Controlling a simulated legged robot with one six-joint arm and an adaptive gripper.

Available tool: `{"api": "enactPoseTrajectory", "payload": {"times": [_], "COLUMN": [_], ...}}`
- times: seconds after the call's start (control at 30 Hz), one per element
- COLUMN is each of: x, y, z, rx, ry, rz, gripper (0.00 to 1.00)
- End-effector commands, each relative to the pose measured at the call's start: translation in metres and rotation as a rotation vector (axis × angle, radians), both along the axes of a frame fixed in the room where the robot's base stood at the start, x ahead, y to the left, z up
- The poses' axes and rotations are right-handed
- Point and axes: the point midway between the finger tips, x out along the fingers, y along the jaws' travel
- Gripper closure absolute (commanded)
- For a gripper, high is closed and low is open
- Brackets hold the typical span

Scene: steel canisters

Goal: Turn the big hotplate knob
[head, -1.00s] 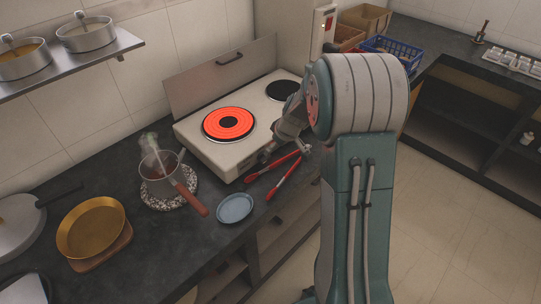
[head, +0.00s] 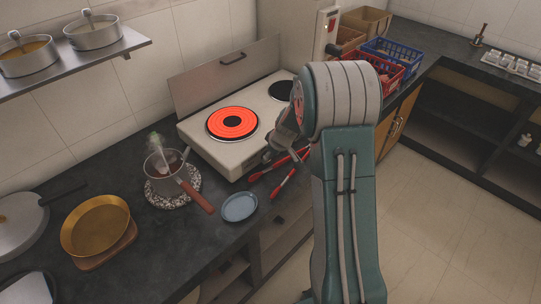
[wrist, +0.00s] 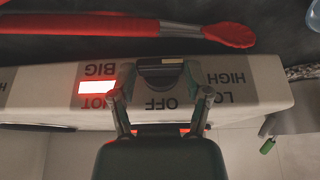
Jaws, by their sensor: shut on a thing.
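The hotplate (head: 205,147) stands on the dark counter, its big burner (head: 232,123) glowing red and its smaller burner (head: 281,90) dark. In the wrist view the hotplate's front panel appears upside down, with BIG, OFF, LOW and HIGH labels and a lit HOT lamp (wrist: 98,87). The big knob (wrist: 162,66) is dark and sits between my fingertips. My gripper (wrist: 161,80) is shut on it, one finger on each side. The knob's exact pointing is hard to read. In the head view my arm mostly hides the gripper.
Red-handled tongs (head: 290,172) lie on the counter close in front of the hotplate. Baskets (head: 389,55) stand at the back right.

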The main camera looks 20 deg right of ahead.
Motion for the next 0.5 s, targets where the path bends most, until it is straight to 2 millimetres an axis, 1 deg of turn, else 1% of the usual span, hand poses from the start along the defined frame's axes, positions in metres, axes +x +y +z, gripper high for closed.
{"api": "enactPoseTrajectory", "payload": {"times": [0.03,0.3,0.5], "x": [0.0011,0.0016,0.0026], "y": [0.0029,0.0027,0.0003], "z": [0.0001,-0.0001,0.0000], "rx": [0.004,0.015,0.076], "ry": [0.000,0.004,0.028], "rz": [0.004,0.004,0.001], "gripper": [0.85,0.85,0.85]}}
